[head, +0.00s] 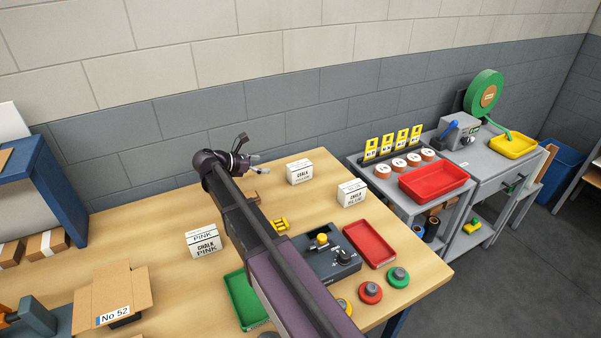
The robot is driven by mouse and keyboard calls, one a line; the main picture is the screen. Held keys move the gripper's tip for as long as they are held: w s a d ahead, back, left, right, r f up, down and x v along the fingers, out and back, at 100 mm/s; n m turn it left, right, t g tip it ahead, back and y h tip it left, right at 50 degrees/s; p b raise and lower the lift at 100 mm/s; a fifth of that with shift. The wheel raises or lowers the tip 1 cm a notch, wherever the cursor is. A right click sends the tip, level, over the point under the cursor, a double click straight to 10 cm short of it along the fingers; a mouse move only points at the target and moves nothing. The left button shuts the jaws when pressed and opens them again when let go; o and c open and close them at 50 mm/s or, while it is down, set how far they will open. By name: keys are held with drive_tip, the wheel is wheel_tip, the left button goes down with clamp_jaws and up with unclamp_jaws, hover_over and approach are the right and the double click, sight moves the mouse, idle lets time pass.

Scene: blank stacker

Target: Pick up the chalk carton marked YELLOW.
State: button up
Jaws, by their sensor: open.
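Three white chalk cartons stand on the wooden table (150,220) in the head view. The nearest carton (203,240), left of my arm, reads CHALK PINK. A second carton (300,172) stands at the back, right of my gripper. A third carton (351,193) stands farther right, near the table's right edge. Both read CHALK, but their second lines are too small to read surely, so I cannot tell which is marked YELLOW. My gripper (250,149) is open and empty, above the back of the table, left of and apart from the second carton.
A control box (322,262) with a yellow knob and a red tray (370,243) lie right of my arm. A green tray (243,298) is partly behind my arm. An open cardboard box (110,295) stands front left. Bare wood lies between the two right cartons.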

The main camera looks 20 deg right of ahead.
drive_tip(key=b, duration=0.3)
approach(297, 165)
drive_tip(key=x, duration=0.3)
drive_tip(key=shift+d+f, duration=0.15)
drive_tip(key=shift+f, duration=0.2)
drive_tip(key=shift+d, duration=0.35)
drive_tip(key=shift+d+f, duration=0.1)
drive_tip(key=shift+d, duration=0.05)
drive_tip(key=shift+b+x, duration=0.85)
drive_tip(key=shift+x, duration=1.65)
drive_tip(key=c, duration=1.3)
